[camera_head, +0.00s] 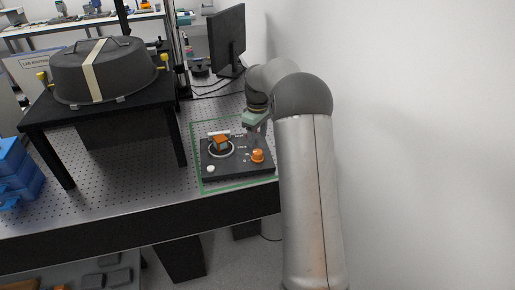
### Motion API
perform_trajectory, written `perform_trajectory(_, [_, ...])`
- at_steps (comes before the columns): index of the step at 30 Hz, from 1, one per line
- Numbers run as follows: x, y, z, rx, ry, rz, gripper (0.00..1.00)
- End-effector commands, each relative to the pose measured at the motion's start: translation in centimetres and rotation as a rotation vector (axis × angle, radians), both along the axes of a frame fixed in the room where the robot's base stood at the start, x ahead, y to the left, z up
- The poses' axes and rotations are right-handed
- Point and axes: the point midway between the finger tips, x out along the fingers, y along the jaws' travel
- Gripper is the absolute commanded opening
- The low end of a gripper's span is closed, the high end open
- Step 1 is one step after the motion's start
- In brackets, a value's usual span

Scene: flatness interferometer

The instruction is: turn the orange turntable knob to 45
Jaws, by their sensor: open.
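The orange turntable knob (257,156) sits on the right part of a dark control box (208,175) on the perforated table. Small white scale marks lie beside the knob, too small to read, so I cannot tell its setting. A round turntable (212,154) with an orange block on it sits at the left of the box. My gripper (253,133) is open, above the back right of the box and behind the knob in the picture. It looks apart from the knob. Its fingertips are small and partly unclear.
A white button (210,168) is at the box's front left. A green outline (195,160) surrounds the box. A black stand (60,115) with a grey dome (125,75) stands left, a monitor (227,38) behind. Blue bins (18,165) are far left. A white wall is right.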

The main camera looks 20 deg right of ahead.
Motion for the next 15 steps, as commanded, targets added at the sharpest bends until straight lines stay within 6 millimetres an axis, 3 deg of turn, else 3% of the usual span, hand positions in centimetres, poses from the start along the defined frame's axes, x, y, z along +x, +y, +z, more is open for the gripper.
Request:
perform_trajectory(6, [-0.1, 0.0, -4.0, 0.001, 0.003, 0.0, 0.55])
perform_trajectory(15, [0.0, 0.0, -6.3, 0.001, -0.001, 0.0, 0.55])
